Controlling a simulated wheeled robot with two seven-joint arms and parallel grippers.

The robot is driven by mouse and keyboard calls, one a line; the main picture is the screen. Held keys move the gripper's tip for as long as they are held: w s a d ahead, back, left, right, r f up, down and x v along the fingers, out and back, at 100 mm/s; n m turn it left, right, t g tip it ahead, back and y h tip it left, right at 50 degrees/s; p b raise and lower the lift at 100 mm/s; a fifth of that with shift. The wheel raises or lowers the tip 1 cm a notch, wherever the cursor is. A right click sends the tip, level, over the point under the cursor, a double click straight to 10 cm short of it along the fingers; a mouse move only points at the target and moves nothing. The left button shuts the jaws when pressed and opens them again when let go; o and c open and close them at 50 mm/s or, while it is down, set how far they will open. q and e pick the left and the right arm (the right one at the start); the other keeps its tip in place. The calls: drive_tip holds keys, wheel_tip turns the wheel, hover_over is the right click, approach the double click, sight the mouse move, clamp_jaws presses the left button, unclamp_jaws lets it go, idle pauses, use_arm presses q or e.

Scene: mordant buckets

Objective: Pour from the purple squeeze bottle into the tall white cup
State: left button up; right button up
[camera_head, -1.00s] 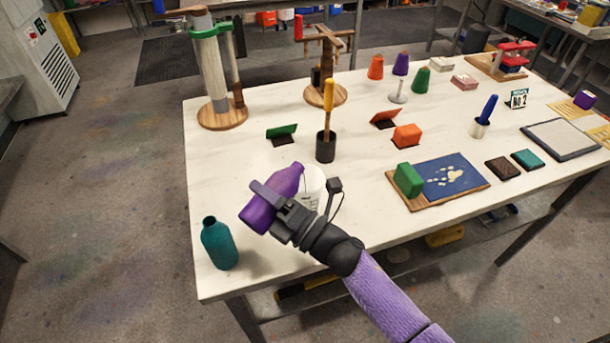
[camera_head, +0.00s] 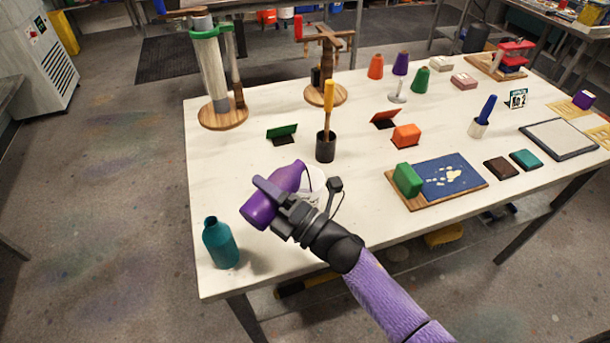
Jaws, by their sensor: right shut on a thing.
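My right gripper (camera_head: 272,203) is shut on the purple squeeze bottle (camera_head: 283,182). The bottle is tilted, with its upper end toward the upper right, over or just beside the rim of the tall white cup (camera_head: 317,180). The gripper and bottle hide much of the cup, and its contents do not show. I cannot see any liquid coming from the bottle. My left gripper is not in the view.
A teal bottle (camera_head: 221,244) stands left of the held bottle, near the table's front left corner. A black holder (camera_head: 325,147) with a yellow-handled tool stands behind the cup. A green block (camera_head: 407,180) sits on a board to the right.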

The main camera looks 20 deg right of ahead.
drive_tip(key=shift+r, duration=0.2)
drive_tip(key=shift+r+p, duration=0.1)
drive_tip(key=shift+p, duration=0.2)
drive_tip(key=shift+r+m, duration=0.1)
drive_tip(key=shift+m, duration=0.2)
drive_tip(key=shift+r+m+p, duration=0.3)
drive_tip(key=shift+p, duration=0.15)
drive_tip(key=shift+r+t, duration=0.1)
drive_tip(key=shift+t, duration=0.2)
drive_tip(key=shift+r, duration=0.1)
drive_tip(key=shift+r+p, duration=0.15)
drive_tip(key=shift+p, duration=0.2)
drive_tip(key=shift+r+m+p, duration=0.2)
drive_tip(key=shift+m+p, duration=0.1)
drive_tip(key=shift+m, duration=0.2)
idle(0.5)
